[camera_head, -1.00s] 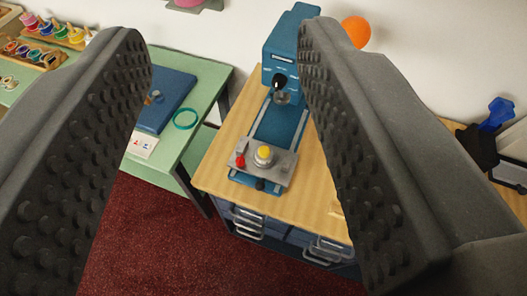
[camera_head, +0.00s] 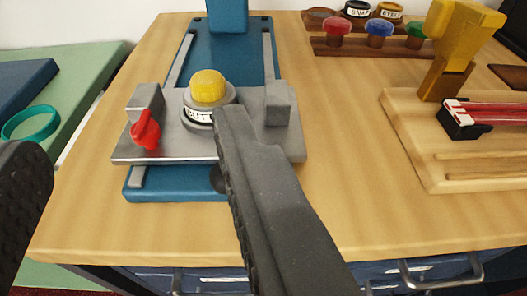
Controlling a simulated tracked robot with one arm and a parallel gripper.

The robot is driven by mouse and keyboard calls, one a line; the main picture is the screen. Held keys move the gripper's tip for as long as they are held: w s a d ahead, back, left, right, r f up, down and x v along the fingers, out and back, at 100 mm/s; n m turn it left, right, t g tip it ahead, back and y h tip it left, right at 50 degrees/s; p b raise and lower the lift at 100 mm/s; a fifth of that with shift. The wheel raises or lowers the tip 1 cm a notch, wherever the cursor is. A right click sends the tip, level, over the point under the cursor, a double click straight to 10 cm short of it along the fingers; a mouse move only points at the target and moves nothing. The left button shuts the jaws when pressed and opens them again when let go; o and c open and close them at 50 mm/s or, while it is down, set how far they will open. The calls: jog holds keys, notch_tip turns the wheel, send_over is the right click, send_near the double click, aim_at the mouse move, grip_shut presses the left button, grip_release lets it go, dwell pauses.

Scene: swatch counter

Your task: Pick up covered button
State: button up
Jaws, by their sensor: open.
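The covered button (camera_head: 208,87) has a yellow domed top. It sits in a round grey holder whose white label reads "BUTT", the rest hidden. The holder stands on a grey sliding plate (camera_head: 170,146) of the blue press (camera_head: 258,48). My gripper (camera_head: 135,150) is open and empty, its two fingers wide apart at the left edge and the lower middle. The right fingertip overlaps the holder's lower right side in the picture; I cannot tell whether it touches. The yellow top is in plain view between the fingers and beyond them.
A red knob (camera_head: 146,131) and grey blocks stick up from the plate. At right stand a wooden rack (camera_head: 350,47) with coloured pieces and a wooden board (camera_head: 410,130) with a yellow tool. A green table (camera_head: 85,75) with a teal ring (camera_head: 31,122) is at left. Bare wood lies in front.

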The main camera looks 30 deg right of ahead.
notch_tip(320, 180, down, 4)
jog(key=d+h, duration=0.1)
jog(key=d, duration=0.1)
jog(key=p, duration=0.7)
send_near(207, 88)
jog(key=x, duration=0.3)
jog(key=shift+w+r, duration=0.25)
jog(key=shift+r, duration=0.1)
jog(key=shift+f+b+x, duration=0.25)
jog(key=shift+b+x, duration=0.2)
jog(key=shift+x, duration=0.8)
jog(key=shift+f+b+x, duration=0.2)
jog(key=shift+b+x, duration=0.25)
jog(key=shift+x, duration=0.8)
jog(key=shift+w+d, duration=0.15)
jog(key=shift+w, duration=0.1)
jog(key=c, duration=1)
